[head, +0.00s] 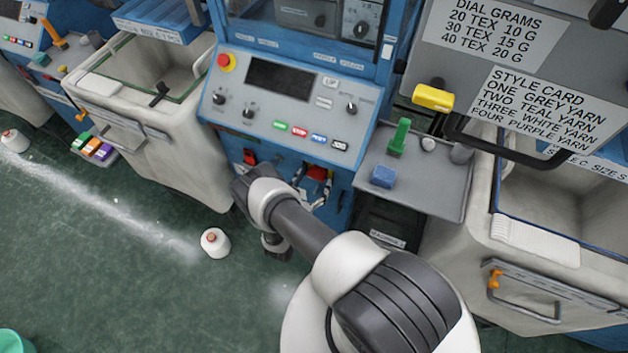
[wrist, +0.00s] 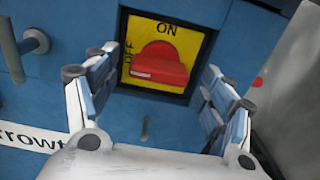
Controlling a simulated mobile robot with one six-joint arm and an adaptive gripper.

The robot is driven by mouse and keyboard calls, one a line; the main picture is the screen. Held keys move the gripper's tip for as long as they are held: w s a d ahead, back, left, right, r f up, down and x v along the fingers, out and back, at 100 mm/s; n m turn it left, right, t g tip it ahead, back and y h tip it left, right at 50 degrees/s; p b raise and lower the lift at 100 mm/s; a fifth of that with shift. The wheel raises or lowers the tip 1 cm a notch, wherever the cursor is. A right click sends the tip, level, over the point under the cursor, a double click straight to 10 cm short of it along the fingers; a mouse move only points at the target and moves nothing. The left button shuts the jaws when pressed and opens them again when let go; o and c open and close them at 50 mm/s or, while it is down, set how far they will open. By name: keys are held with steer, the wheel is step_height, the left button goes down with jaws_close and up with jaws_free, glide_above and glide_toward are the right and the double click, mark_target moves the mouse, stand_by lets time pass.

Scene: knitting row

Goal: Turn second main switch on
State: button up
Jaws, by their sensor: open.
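A red rotary switch (wrist: 160,66) sits on a yellow plate in a dark square recess of the blue machine front, in the wrist view. ON is printed above it and OFF at its left. Its pale-edged grip bar lies roughly crosswise, with its left end toward OFF. My gripper (wrist: 158,80) is open and empty, facing the switch, one finger on each side; contact cannot be told. In the head view, two red parts show low on the machine front, one left (head: 250,157) and one right (head: 316,173) of my wrist.
A control panel (head: 282,105) with knobs and coloured buttons slopes above. A grey side tray (head: 440,188) holds a blue block and a green part. Pale bins stand on both sides. A white yarn cone (head: 215,242) stands on the green floor.

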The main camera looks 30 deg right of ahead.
steer(key=shift+w+d, duration=0.3)
steer(key=shift+d, duration=0.05)
steer(key=c, duration=1.1)
steer(key=shift+o, duration=0.2)
